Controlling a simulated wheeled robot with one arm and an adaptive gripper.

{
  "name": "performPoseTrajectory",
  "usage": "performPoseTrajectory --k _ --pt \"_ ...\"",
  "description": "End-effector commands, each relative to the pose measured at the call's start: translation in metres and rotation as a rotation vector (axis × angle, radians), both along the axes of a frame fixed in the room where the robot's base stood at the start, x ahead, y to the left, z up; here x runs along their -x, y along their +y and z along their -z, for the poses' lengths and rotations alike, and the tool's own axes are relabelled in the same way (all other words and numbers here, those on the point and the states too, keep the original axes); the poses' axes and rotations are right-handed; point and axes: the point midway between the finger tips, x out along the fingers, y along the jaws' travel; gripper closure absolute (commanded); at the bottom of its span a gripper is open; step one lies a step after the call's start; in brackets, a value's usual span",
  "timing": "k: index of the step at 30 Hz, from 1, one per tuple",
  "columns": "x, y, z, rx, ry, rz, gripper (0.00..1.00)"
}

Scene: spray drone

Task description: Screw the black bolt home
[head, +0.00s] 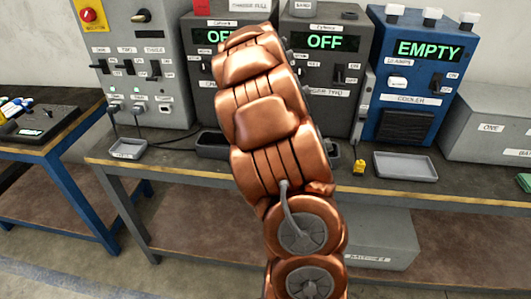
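I see no black bolt in the head view. My copper-coloured arm rises through the middle of the picture, and its far end overlaps the front of the dark charger units. My gripper cannot be made out; no fingers show. The arm hides part of the bench and of the two dark units behind it.
A workbench (300,185) carries a grey switch panel (140,90), a dark unit reading OFF (322,62), a blue cooler reading EMPTY (418,75) and a grey box (490,120). A shallow grey tray (405,166) and a smaller tray (127,149) lie along the front.

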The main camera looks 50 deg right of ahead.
Motion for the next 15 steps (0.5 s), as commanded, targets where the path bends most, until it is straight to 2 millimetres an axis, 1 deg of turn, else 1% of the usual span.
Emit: performPoseTrajectory --k 1,15 --pt "0.0001 0.0003 -0.0026 -0.001 0.0 0.006 1.0" --pt "0.0017 -0.0013 0.0009 0.0 0.0 0.033 1.0"
